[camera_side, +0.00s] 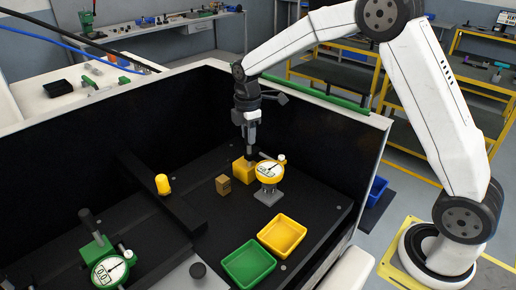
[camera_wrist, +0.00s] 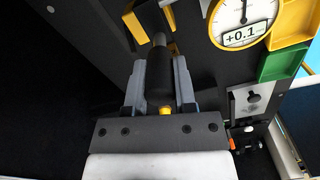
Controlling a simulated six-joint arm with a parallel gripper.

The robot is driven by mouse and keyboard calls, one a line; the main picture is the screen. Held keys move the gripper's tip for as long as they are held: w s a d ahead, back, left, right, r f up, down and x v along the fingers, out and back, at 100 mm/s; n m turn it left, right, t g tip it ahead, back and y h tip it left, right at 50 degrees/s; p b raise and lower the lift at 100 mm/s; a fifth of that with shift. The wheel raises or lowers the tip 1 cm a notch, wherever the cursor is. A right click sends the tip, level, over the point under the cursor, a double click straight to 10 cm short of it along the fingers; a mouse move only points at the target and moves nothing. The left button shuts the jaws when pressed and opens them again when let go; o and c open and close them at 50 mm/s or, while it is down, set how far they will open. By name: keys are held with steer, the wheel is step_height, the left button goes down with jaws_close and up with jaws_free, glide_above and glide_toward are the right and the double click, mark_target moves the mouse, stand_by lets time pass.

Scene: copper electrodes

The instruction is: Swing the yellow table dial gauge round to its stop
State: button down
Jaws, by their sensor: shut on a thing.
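The yellow table dial gauge (camera_side: 269,172) has a round white face in a yellow rim and stands on a grey base, right of a yellow block (camera_side: 243,171). Its face (camera_wrist: 243,22) shows at the top right of the wrist view and reads +0.1. My gripper (camera_side: 251,138) points down just above the yellow block, to the left of and behind the gauge. In the wrist view my gripper (camera_wrist: 160,85) is shut on a black handle (camera_wrist: 160,72) with a silver rod at its far end. The handle's lower end is hidden in the side view.
A brown block (camera_side: 223,185) lies left of the gauge. A yellow tray (camera_side: 282,236) and a green tray (camera_side: 248,264) lie in front. A green dial gauge (camera_side: 109,270) with a black handle is at front left. A dark bar (camera_side: 160,195) crosses the floor; dark walls enclose the back.

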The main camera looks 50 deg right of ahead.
steer(key=shift+c, duration=2.1)
jaws_free()
steer(key=shift+r, duration=0.15)
steer(key=shift+r, duration=3.85)
steer(key=shift+f, duration=0.1)
steer(key=shift+s+a+f+m, duration=0.1)
steer(key=shift+s+f+m, duration=0.15)
steer(key=shift+s+m, duration=0.25)
steer(key=s+f+m, duration=0.1)
steer(key=s+m, duration=0.1)
steer(key=s+f+m+t, duration=0.1)
steer(key=s+f+m, duration=0.1)
steer(key=s, duration=0.1)
steer(key=s+a+f+m, duration=0.1)
steer(key=s+f+m, duration=0.1)
steer(key=s, duration=0.1)
steer(key=shift+s, duration=0.2)
steer(key=s+f+m, duration=0.2)
steer(key=s+m, duration=0.1)
steer(key=s, duration=0.3)
steer(key=s+f+m+t, duration=0.1)
steer(key=s+f+m, duration=0.2)
steer(key=s, duration=0.3)
steer(key=shift+s+a+f+m+t, duration=0.25)
steer(key=shift+a+m+t, duration=0.1)
steer(key=shift+m, duration=0.45)
